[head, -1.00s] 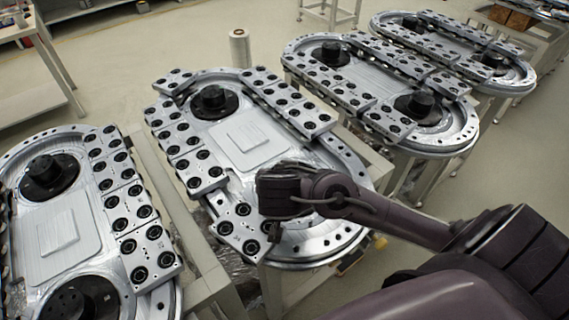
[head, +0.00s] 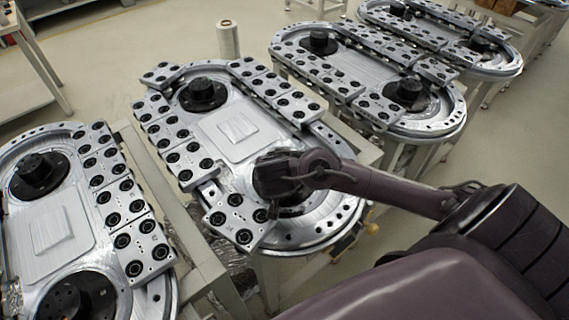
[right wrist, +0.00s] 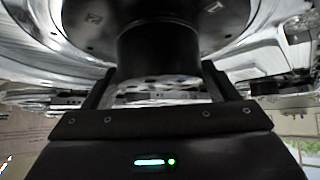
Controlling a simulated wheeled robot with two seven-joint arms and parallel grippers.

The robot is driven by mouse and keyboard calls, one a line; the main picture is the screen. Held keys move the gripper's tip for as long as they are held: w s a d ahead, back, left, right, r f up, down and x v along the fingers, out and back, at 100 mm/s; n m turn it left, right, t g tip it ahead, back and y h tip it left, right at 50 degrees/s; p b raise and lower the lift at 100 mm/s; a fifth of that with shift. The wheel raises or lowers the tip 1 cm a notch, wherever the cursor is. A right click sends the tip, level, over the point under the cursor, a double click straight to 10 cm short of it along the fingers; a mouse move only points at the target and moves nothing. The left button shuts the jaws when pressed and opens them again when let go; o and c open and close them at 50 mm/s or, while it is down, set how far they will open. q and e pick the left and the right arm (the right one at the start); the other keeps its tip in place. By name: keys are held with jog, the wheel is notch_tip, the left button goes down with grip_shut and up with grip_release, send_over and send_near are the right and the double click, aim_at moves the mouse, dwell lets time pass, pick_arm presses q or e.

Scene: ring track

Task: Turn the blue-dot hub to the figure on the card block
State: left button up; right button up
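The middle ring track (head: 300,236) is a silver oval plate with grey blocks carrying black rollers along it. My right gripper (head: 283,178) is over its near hub, hiding most of it in the head view. In the right wrist view the black hub (right wrist: 158,50) stands between the two fingers of the right gripper (right wrist: 160,85), which look closed against its sides. The far hub (head: 202,93) of this track is bare. One roller block (head: 237,217) sits skewed beside the gripper, apart from the left row. I see no blue dot or card block. My left gripper is not in view.
Another ring track (head: 45,240) stands at the left, and more (head: 350,68) stand at the back right. A wrapped roll (head: 228,40) stands on the floor behind. A raised square plate (head: 230,133) lies between the middle track's hubs.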

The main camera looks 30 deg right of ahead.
jog(key=c, duration=0.5)
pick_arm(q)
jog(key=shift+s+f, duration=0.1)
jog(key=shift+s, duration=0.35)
pick_arm(e)
jog(key=shift+c, duration=0.7)
